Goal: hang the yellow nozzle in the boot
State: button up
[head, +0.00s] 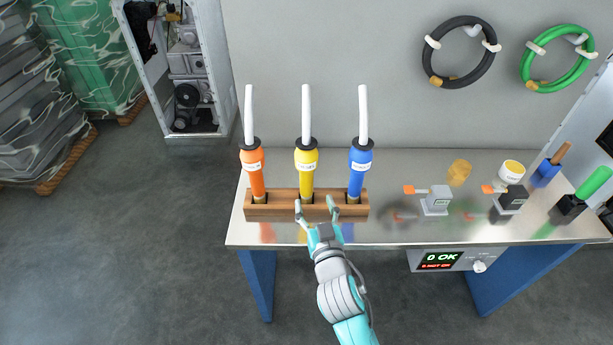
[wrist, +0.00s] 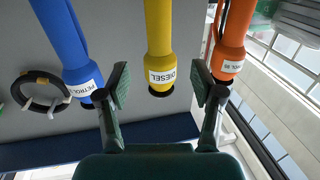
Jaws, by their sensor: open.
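The yellow nozzle (head: 306,163) stands upright in the middle slot of a wooden block (head: 282,211) on the metal table, its white spout pointing up. In the wrist view the yellow nozzle (wrist: 159,45) bears a DIESEL label and appears between and beyond my fingertips. My gripper (head: 315,206) is open and empty at the front of the block. In the wrist view my gripper (wrist: 160,86) has a finger on each side of the nozzle's line, with no contact visible. I cannot tell which thing is the boot.
An orange nozzle (head: 252,164) and a blue nozzle (head: 360,164) stand close on either side in the same block. Grey (head: 436,201) and black (head: 511,199) devices stand on the table's right. Black (head: 434,66) and green (head: 526,70) hose coils hang on the wall.

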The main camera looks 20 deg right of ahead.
aim_at(308, 175)
jog(key=w, duration=0.6)
jog(key=shift+d+r, duration=0.25)
jog(key=shift+d, duration=0.05)
jog(key=shift+w+d+r, duration=0.1)
jog(key=shift+w+d, duration=0.05)
jog(key=shift+w, duration=0.75)
jog(key=shift+w+d+r, duration=0.1)
jog(key=shift+w, duration=0.75)
jog(key=shift+w+d+r, duration=0.1)
jog(key=shift+w+d, duration=0.05)
jog(key=shift+w, duration=0.75)
grip_shut()
jog(key=shift+r, duration=0.15)
